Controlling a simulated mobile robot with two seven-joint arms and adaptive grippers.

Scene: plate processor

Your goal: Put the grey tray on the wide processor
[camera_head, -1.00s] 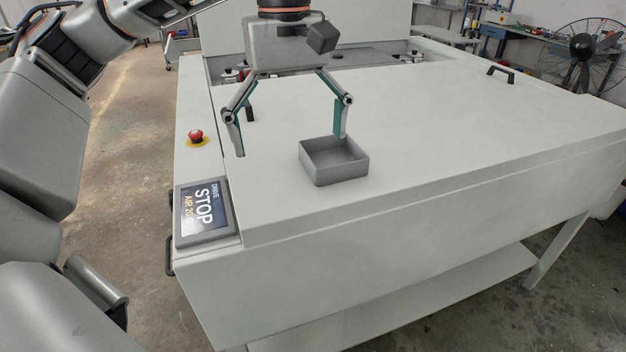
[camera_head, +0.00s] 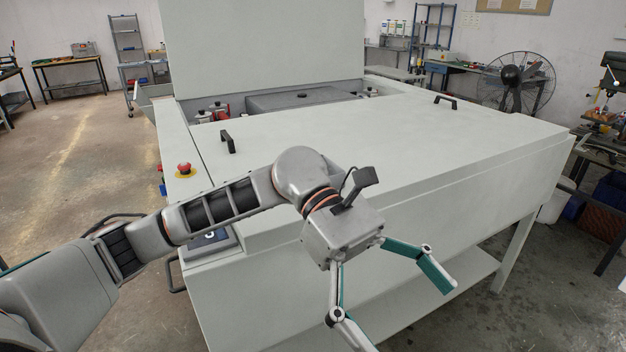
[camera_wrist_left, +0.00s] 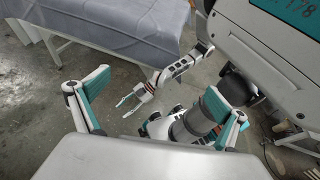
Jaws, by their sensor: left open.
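The wide processor (camera_head: 420,150) is the large pale machine with a broad flat top, in the middle of the head view. The grey tray is not visible in either current view; my left arm and wrist cover part of the processor top. My left gripper (camera_head: 405,315) is open and empty, in front of the processor's front face. Its spread fingers (camera_wrist_left: 150,90) also show in the left wrist view, with nothing between them. My right gripper (camera_wrist_left: 121,107) appears small in the left wrist view, with its fingers apart and empty.
A black handle (camera_head: 228,141) stands on the processor's left side and another (camera_head: 445,101) at the back right. A red stop button (camera_head: 184,169) sits at the left edge. The top's right half is clear. A fan (camera_head: 515,80) stands behind.

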